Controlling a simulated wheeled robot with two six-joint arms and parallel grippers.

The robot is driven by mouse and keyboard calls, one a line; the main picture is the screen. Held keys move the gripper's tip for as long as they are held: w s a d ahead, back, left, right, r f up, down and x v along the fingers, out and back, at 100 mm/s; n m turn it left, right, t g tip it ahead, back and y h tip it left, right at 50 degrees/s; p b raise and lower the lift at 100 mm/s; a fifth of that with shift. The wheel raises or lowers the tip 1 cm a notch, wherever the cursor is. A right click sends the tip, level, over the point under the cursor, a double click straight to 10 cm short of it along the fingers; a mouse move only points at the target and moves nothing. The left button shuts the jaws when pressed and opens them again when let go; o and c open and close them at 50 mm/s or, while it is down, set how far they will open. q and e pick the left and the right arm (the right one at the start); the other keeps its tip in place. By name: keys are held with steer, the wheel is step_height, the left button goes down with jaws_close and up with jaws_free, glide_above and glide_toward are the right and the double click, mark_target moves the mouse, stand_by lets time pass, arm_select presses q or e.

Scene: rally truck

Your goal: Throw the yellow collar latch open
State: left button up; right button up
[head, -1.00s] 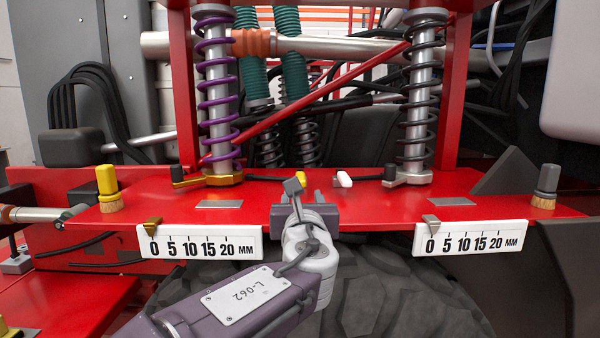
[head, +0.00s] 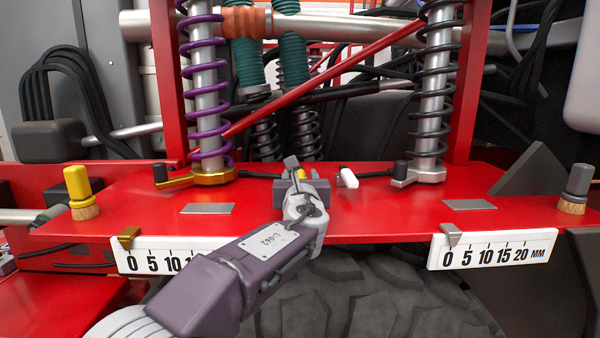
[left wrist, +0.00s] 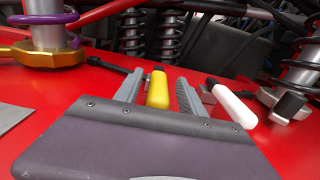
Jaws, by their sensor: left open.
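The yellow collar (head: 205,178) sits at the foot of the purple-spring shock, left in the head view; it also shows in the left wrist view (left wrist: 40,52). A thin dark rod runs right from it to a yellow-tipped latch handle (left wrist: 157,88). In the head view this yellow tip (head: 301,174) is partly hidden by my gripper. My left gripper (head: 303,172) is open, pointing away over the red shelf. In the left wrist view its two grey fingers (left wrist: 160,76) lie on either side of the yellow tip, with gaps visible. My right gripper is not in view.
A white-tipped handle (head: 348,178) lies just right of my gripper, leading to the grey collar (head: 418,177) of the black-spring shock.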

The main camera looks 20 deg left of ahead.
arm_select(q)
steer(key=shift+w+a+r, duration=0.1)
steer(key=shift+w+a, duration=0.05)
steer(key=shift+w, duration=0.15)
steer(key=shift+w, duration=0.1)
jaws_close()
stand_by(1.2)
